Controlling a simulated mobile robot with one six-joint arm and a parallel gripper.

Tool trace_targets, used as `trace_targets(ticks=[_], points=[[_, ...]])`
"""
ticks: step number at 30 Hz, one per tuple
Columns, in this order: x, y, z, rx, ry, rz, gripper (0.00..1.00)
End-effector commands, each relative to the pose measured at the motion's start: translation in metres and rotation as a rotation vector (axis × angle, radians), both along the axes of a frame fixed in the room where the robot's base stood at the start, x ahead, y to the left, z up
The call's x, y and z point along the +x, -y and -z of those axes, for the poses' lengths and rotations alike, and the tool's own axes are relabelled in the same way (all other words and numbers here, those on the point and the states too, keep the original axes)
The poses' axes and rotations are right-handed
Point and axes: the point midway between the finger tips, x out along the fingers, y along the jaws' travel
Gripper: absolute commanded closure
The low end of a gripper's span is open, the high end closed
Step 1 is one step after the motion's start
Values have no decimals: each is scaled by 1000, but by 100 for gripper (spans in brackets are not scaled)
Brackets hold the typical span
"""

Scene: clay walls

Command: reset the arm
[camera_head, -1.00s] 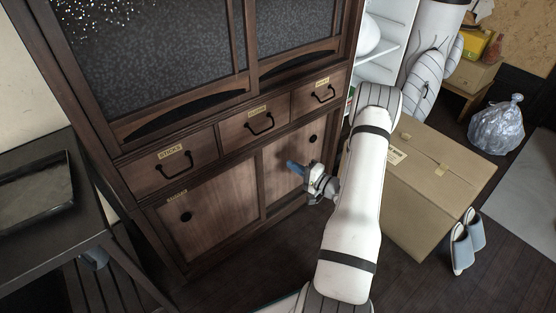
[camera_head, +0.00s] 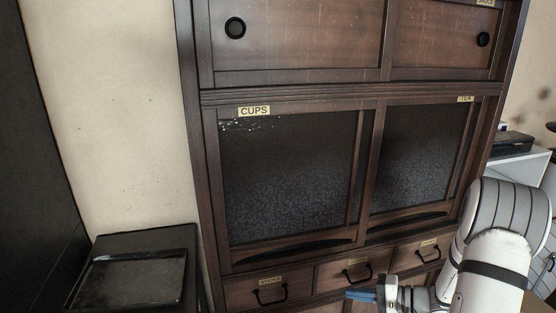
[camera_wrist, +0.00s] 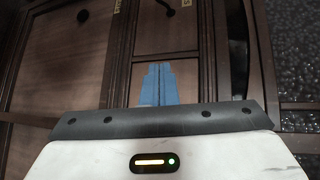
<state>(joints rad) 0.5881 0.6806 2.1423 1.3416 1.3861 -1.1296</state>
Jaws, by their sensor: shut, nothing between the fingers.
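My gripper (camera_head: 362,295) is low at the right in the head view, in front of the drawer row of a dark wooden cabinet (camera_head: 192,130). Its blue fingers are together with nothing between them. In the wrist view the two blue fingertips (camera_wrist: 158,84) lie side by side against a backdrop of cabinet panels. I cannot tell the exact gap between the fingers and the cabinet front.
Labelled drawers (camera_head: 268,290) with dark handles run below the glass doors (camera_head: 285,180), which look shut. A black stand (camera_head: 140,240) with a tray-like top is at the left, by a bare clay wall (camera_head: 115,110). A white shelf unit (camera_head: 520,165) is at the right.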

Motion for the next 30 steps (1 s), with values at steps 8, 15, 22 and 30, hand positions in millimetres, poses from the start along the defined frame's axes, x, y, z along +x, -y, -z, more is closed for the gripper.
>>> trace_targets(ticks=[8,15,22,30], points=[[-69,-69,-135,-306,-160,-327,100],[-131,-86,-220,-661,-225,-464,100],[-174,-79,-299,-1023,-184,-459,100],[-196,-62,-366,-1309,-57,-354,100]])
